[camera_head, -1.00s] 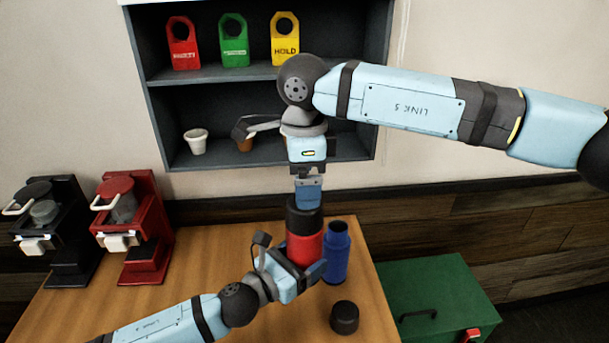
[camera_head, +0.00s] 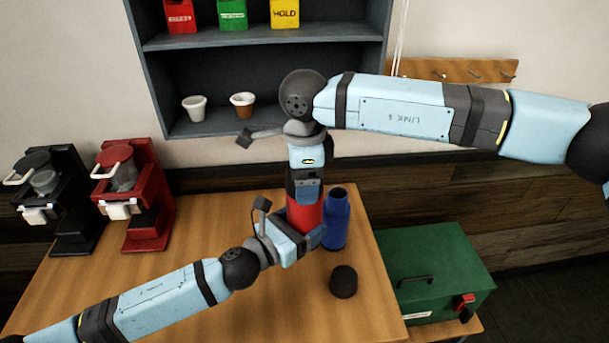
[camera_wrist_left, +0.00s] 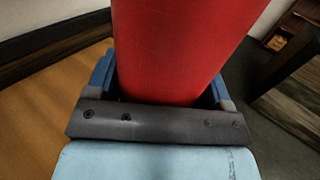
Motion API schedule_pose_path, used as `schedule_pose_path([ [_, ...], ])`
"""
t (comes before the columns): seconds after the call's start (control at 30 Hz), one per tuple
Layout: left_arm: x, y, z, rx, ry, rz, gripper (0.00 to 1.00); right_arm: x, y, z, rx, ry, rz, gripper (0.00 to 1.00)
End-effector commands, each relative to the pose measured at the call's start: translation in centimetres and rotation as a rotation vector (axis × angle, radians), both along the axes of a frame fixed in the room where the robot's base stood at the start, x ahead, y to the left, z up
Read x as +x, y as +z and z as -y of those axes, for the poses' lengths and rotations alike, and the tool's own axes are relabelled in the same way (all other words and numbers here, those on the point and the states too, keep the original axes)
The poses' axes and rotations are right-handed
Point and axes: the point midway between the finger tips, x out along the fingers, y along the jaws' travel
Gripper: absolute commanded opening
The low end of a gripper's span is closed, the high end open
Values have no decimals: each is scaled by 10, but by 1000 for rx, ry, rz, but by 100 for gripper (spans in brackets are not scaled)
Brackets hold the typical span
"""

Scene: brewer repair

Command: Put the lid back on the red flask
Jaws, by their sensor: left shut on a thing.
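The red flask (camera_head: 305,216) stands upright on the table, with its red body also filling the upper middle of the left wrist view (camera_wrist_left: 180,50). My left gripper (camera_head: 301,238) is shut on its lower body. A dark lid (camera_head: 291,187) shows in part at the flask's top. My right gripper (camera_head: 306,190) points down at that lid from above, and a blue finger covers part of it. Whether its fingers grip the lid is hidden. Another black lid (camera_head: 343,281) lies on the table at the front right.
An open blue flask (camera_head: 336,218) stands close to the right of the red flask. Red (camera_head: 133,197) and black (camera_head: 54,200) brewers stand at left. A green box (camera_head: 436,262) is right of the table (camera_head: 200,262). A shelf (camera_head: 220,128) with pots hangs behind.

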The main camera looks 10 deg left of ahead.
Motion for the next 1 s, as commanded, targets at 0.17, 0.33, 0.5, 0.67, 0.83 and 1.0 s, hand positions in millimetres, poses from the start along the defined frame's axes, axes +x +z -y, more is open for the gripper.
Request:
schedule_pose_path([
  [0.17, 0, 1, 0, -1, -1, 2, 8, 0, 0, 0, 0, -5, 0, 45],
  [0.33, 0, 1, 0, -1, -1, 2, 8, 0, 0, 0, 0, -184, 0, 45],
  [0.5, 0, 1, 0, -1, -1, 2, 8, 0, 0, 0, -2, -455, 0, 45],
  [0.67, 0, 1, 0, -1, -1, 2, 8, 0, 0, 0, -2, -440, 0, 76],
  [0.83, 0, 1, 0, -1, -1, 2, 8, 0, 0, 0, -1, -439, 0, 100],
  [1.0, 0, 1, 0, -1, -1, 2, 8, 0, 1, 0, -1, -438, 0, 100],
])
